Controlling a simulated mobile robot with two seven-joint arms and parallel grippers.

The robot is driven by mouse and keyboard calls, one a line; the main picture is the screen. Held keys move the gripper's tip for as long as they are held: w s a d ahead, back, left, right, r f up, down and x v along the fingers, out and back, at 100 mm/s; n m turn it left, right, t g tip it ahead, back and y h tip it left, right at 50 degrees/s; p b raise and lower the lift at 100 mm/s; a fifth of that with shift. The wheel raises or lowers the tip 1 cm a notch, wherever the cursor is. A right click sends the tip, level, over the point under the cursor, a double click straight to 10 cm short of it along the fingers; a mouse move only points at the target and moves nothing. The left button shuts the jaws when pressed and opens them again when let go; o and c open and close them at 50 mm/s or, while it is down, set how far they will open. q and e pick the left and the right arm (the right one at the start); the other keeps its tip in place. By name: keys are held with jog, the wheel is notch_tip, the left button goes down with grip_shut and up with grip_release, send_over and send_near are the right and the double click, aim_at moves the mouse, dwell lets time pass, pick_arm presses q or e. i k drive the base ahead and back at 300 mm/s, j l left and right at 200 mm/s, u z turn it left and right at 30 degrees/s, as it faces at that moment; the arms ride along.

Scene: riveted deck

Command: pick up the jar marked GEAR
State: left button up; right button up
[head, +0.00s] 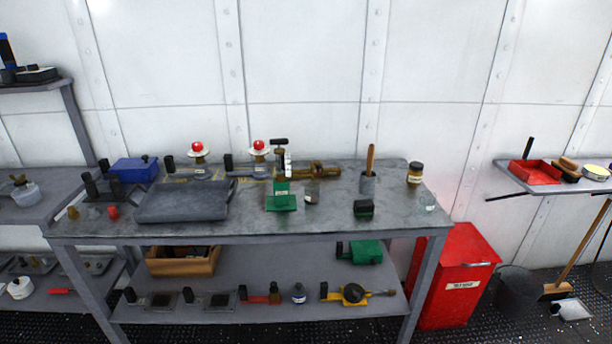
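No jar can be read as GEAR in the head view; the labels are too small. A brown jar (415,174) with a dark lid and a pale label stands upright at the right back of the grey workbench (330,222). A small grey container (311,195) with a pale label sits near the bench middle. Neither of my grippers is in view.
A red bin (456,278) is right of the bench. A grey slab (182,201) fills the bench's left.

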aim_at(312, 194)
jog(key=i+l+z, duration=0.25)
jog(key=i+l, duration=0.35)
jog(key=i+l+z, duration=0.2)
jog(key=i+l, duration=0.3)
jog(key=i, duration=0.1)
